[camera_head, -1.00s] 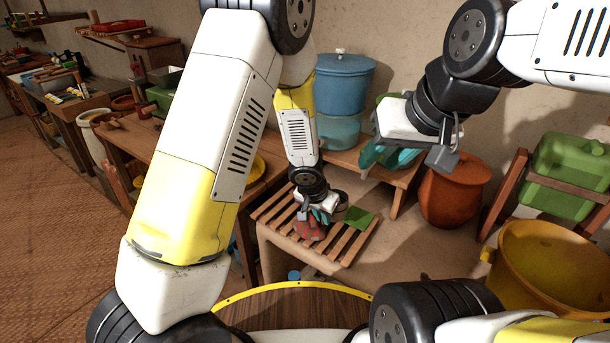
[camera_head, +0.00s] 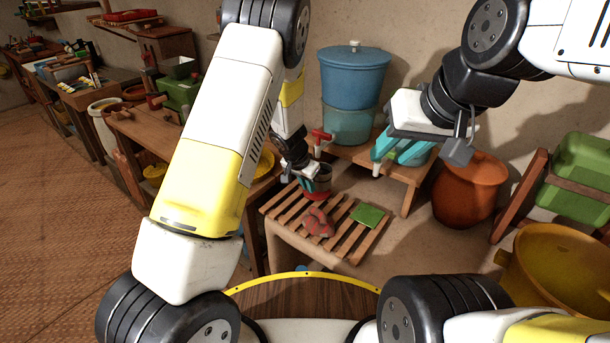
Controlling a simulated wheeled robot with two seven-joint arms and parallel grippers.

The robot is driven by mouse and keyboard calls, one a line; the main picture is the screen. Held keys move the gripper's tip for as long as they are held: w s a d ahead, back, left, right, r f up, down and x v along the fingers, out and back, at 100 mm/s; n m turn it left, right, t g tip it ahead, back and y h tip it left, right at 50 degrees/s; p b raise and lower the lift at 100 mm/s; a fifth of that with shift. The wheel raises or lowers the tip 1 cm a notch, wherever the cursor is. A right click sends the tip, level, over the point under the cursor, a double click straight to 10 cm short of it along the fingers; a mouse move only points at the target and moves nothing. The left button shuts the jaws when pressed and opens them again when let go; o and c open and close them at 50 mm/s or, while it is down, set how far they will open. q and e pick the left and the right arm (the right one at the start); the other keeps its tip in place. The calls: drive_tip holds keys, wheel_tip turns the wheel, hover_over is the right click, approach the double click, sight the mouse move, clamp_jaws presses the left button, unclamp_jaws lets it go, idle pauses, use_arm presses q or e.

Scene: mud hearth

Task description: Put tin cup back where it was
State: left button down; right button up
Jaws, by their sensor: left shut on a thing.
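The tin cup (camera_head: 319,182) is small and dark with a grey rim and a reddish lower side. It shows upright at the far edge of the slatted wooden rack (camera_head: 342,248). My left gripper (camera_head: 308,184) is shut on it from the left. The arm and hand hide part of the cup, and I cannot tell whether its base touches the slats. My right gripper (camera_head: 388,153) hangs to the right, in front of the low bench, apart from the cup. I cannot tell whether its teal-tipped fingers are apart.
A crumpled red cloth (camera_head: 318,223) and a green pad (camera_head: 370,215) lie on the rack. A two-part blue water container (camera_head: 352,80) with a red tap (camera_head: 321,136) stands on the bench (camera_head: 414,183) behind. An orange clay pot (camera_head: 467,193) and yellow tub (camera_head: 555,268) stand right.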

use_arm(q)
drive_tip(key=shift+w+a+f, duration=0.1)
drive_tip(key=shift+w+a, duration=0.2)
drive_tip(key=shift+w, duration=0.2)
drive_tip(key=shift+w+a, duration=0.25)
drive_tip(key=shift+w, duration=0.2)
drive_tip(key=shift+w+f, duration=0.1)
drive_tip(key=shift+f, duration=1.65)
drive_tip(key=shift+f, duration=0.15)
drive_tip(key=c, duration=1.5)
unclamp_jaws()
drive_tip(key=shift+o, duration=0.2)
